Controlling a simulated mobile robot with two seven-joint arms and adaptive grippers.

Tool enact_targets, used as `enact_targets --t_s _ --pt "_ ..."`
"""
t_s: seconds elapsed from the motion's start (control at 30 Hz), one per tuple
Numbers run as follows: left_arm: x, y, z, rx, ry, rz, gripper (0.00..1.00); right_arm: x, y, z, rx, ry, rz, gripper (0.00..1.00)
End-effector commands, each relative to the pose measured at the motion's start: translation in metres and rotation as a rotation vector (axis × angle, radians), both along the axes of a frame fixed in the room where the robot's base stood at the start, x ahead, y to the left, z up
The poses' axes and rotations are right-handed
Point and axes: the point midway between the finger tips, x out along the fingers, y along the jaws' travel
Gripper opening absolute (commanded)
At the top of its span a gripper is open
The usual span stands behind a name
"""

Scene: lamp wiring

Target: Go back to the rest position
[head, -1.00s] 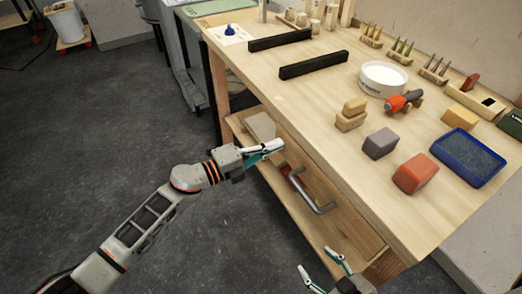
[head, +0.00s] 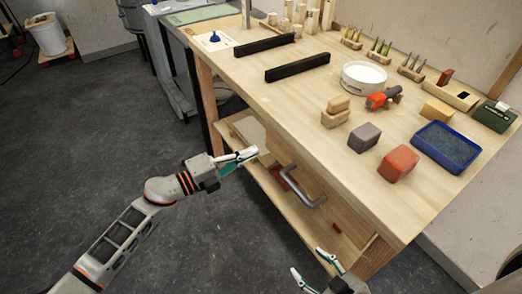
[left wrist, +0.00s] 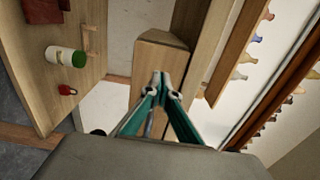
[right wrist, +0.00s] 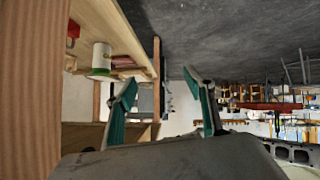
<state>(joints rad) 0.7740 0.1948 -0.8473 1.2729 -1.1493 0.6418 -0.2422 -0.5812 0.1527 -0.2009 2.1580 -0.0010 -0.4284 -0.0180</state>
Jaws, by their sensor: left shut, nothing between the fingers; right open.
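My left gripper (head: 240,159) is shut and empty in the head view, in front of the workbench's near edge, above the lower shelf. Its closed fingertips show in the left wrist view (left wrist: 163,82). My right gripper (head: 312,266) is open and empty at the bottom of the head view, beside the bench's near leg. Its spread fingers show in the right wrist view (right wrist: 164,85), with nothing between them. The workbench (head: 290,118) stands to the right of my left arm.
On the bench are black bars (head: 297,67), a white round dish (head: 363,77), a blue tray (head: 446,146), a red block (head: 398,163) and a grey block (head: 364,137). A lower shelf (head: 318,226) juts under the top. The floor (head: 80,150) at left is clear.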

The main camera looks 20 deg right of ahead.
Motion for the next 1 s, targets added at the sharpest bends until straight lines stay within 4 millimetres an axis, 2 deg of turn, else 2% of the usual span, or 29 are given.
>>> enact_targets --t_s 0.03,0.2,0.4,0.57,0.77,1.0 --pt "-0.004 0.014 0.003 0.003 -0.003 0.001 0.00 0.000 0.001 0.004 0.002 -0.003 -0.003 0.54" --pt "-0.015 0.048 0.001 0.003 -0.001 0.001 0.00 -0.002 0.000 -0.002 0.002 0.009 -0.008 0.54" --pt "-0.024 0.074 0.000 0.002 -0.002 0.001 0.00 -0.002 -0.004 -0.002 -0.003 0.008 -0.013 0.54" --pt "-0.027 0.083 0.000 0.001 -0.001 0.000 0.00 -0.003 -0.004 -0.002 -0.006 0.009 -0.010 0.54" --pt "-0.028 0.084 0.000 -0.002 0.003 0.002 0.00 -0.005 -0.005 -0.003 -0.011 0.012 -0.003 0.54" --pt "-0.041 0.088 0.016 -0.146 0.126 0.125 0.00 0.002 -0.005 0.014 -0.008 -0.009 -0.002 0.54"
